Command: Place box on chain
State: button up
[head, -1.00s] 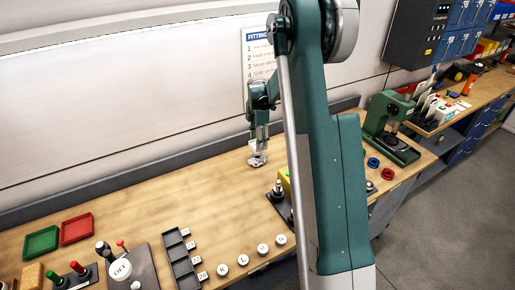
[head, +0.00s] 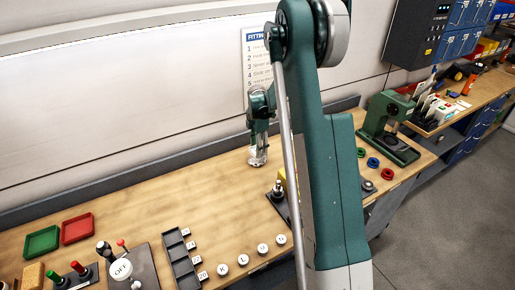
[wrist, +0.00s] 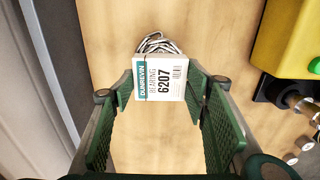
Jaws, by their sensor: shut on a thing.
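A white box (wrist: 163,80) with a teal stripe, marked "BEARING 6207", is between the green pads of my gripper (wrist: 160,88) in the wrist view. My gripper is shut on it. A silver chain (wrist: 158,44) lies heaped on the wooden bench just beyond the box's upper edge, and the box covers part of it. In the head view my gripper (head: 258,156) is low over the bench near the back wall. The box and chain are too small there to tell apart. I cannot tell whether the box touches the chain.
A yellow housing with a green button (wrist: 314,66) stands to the right in the wrist view. The wooden bench (head: 150,200) is clear left of my gripper. A green press (head: 388,128) stands farther right, with coloured rings (head: 373,162) near it.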

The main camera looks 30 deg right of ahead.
jog(key=shift+f, duration=0.15)
jog(key=o, duration=1)
notch_tip(320, 180, up, 12)
jog(key=shift+r+b, duration=0.2)
jog(key=shift+b, duration=0.15)
dwell(0.6)
